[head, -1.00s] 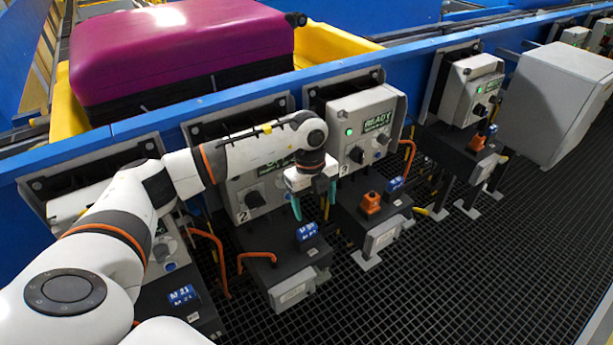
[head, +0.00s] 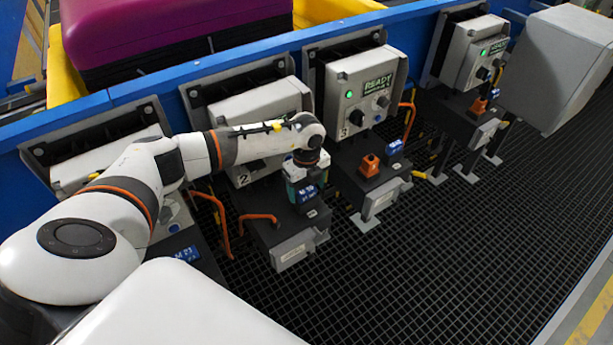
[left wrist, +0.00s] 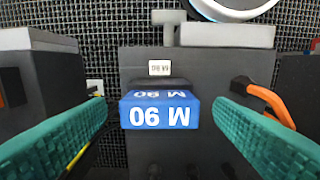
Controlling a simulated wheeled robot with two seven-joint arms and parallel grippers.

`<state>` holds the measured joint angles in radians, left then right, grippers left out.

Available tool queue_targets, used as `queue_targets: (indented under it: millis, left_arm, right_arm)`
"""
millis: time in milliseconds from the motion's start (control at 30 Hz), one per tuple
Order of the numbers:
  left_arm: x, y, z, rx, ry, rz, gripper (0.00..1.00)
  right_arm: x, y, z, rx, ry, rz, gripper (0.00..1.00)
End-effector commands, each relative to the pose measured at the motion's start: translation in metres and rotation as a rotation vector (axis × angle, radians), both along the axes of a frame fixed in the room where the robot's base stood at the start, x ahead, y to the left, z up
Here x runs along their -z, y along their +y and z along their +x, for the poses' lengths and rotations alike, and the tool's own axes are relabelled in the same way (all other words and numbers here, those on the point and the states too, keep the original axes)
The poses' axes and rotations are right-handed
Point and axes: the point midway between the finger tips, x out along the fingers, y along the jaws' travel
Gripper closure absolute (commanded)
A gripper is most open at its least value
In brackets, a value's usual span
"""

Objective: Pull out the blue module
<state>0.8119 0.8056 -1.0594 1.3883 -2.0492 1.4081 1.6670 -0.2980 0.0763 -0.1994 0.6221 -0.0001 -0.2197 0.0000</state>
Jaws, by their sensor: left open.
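The blue module (head: 306,195) marked M 90 sits in the dark block of station 2, in front of its grey panel. In the left wrist view the module (left wrist: 160,112) is in the middle, its label upside down. My left gripper (head: 304,182) is at this module, coming from above. In the left wrist view its two teal fingers (left wrist: 160,110) are open, one on each side of the module, with a gap on both sides. Part of the module is hidden by the gripper in the head view. My right gripper is not in view.
Other blue modules sit at the neighbouring stations, at left (head: 187,254) and at right (head: 395,146). An orange handle (head: 258,218) stands beside the station 2 block, and an orange knob (head: 369,165) on station 3. A purple suitcase (head: 170,30) lies behind the blue rail.

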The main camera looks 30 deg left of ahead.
Motion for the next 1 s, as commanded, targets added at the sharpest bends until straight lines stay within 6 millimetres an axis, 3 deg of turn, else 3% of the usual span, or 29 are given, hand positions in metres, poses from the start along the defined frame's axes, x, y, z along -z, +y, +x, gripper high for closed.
queue_targets:
  millis: [333, 633, 1000]
  left_arm:
    - [0.0035, 0.0, -0.0001, 0.001, 0.0, 0.0, 0.25]
    - [0.0032, 0.0002, 0.0001, 0.0, 0.0, 0.0, 0.73]
    - [-0.005, 0.0004, 0.0006, 0.0, -0.002, 0.0, 0.73]
  right_arm:
    - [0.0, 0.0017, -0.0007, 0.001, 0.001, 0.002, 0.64]
    - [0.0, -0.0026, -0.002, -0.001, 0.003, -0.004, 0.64]
    - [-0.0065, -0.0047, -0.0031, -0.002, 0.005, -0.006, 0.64]
